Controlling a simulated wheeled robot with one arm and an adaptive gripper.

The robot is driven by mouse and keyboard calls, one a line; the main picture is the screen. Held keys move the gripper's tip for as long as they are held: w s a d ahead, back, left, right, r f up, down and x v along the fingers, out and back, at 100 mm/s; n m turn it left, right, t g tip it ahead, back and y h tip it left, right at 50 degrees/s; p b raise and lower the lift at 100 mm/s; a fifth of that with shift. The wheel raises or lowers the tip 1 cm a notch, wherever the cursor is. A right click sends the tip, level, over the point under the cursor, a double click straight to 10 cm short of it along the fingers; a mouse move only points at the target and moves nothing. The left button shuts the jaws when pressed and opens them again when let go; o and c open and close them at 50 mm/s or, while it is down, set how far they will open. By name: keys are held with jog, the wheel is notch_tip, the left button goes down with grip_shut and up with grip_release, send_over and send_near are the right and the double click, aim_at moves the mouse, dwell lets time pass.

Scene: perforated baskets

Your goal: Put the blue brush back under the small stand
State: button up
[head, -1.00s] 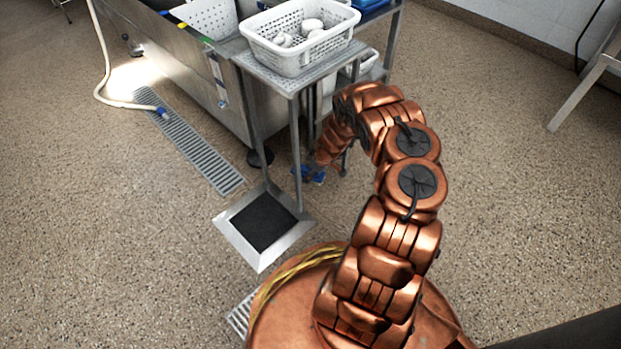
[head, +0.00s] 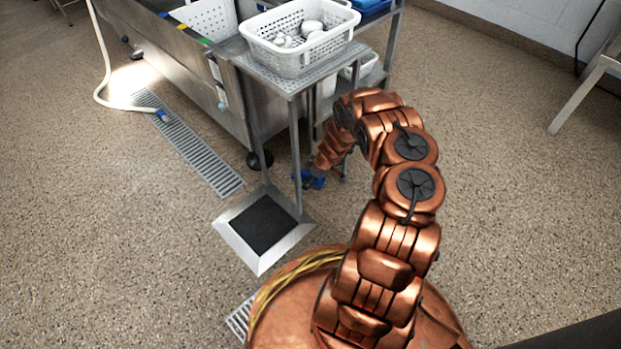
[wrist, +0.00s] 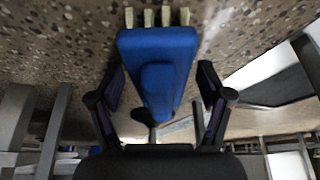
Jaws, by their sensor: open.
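The blue brush (head: 314,181) shows low by the legs of the small metal stand (head: 296,150), at the end of my arm. In the wrist view the brush (wrist: 158,50) has a blue block and handle with pale bristle tufts at the top edge. My gripper (wrist: 162,90) is open, with one dark finger on each side of the brush and visible gaps between. In the head view my gripper (head: 322,172) is small and partly hidden by my arm. I cannot tell whether the brush rests on the floor.
A white perforated basket (head: 300,58) with white items sits on top of the stand. A steel tank (head: 190,60) stands to its left. A framed dark mat (head: 262,228) and a drain grate (head: 190,145) lie on the floor.

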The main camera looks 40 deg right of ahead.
jog(key=shift+r, duration=0.1)
jog(key=p+v, duration=0.6)
jog(key=v, duration=0.6)
jog(key=shift+d, duration=0.1)
dwell(0.4)
